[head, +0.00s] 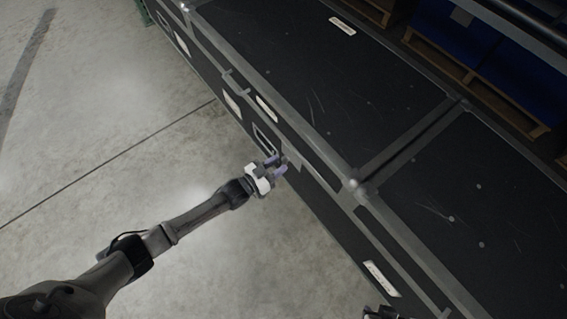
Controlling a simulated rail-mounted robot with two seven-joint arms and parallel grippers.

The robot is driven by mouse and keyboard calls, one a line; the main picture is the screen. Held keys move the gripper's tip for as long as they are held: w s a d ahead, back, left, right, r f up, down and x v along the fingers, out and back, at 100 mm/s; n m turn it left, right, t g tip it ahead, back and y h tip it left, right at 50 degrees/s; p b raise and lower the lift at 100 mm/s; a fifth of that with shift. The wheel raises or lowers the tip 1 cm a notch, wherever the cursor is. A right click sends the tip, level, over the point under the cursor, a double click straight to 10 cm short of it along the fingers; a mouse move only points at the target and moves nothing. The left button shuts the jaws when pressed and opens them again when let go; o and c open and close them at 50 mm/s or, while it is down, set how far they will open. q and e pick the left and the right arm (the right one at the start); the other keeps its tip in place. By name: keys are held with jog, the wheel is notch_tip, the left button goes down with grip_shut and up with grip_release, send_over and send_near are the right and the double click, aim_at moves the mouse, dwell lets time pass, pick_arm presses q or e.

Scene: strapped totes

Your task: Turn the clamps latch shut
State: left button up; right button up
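My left gripper (277,165) is at the side of a long black case (330,218) with grey metal edges. The tips are close to a small grey fitting on the case side, which may be the clamp's latch. The fingers partly hide it, and I cannot tell whether they touch it or how it is turned. A small dark piece at the bottom edge, right of centre, seems to be part of my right gripper (380,313). Most of it is out of view.
Black lids (310,75) with grey edging fill the upper right. White labels (381,278) sit on the case side. Blue containers (485,50) on wooden pallets (475,82) stand behind. The concrete floor (110,120) on the left is clear.

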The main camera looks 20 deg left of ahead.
aim_at(285, 161)
pick_arm(q)
jog(key=shift+b+x, duration=0.5)
jog(key=shift+x, duration=0.85)
grip_shut()
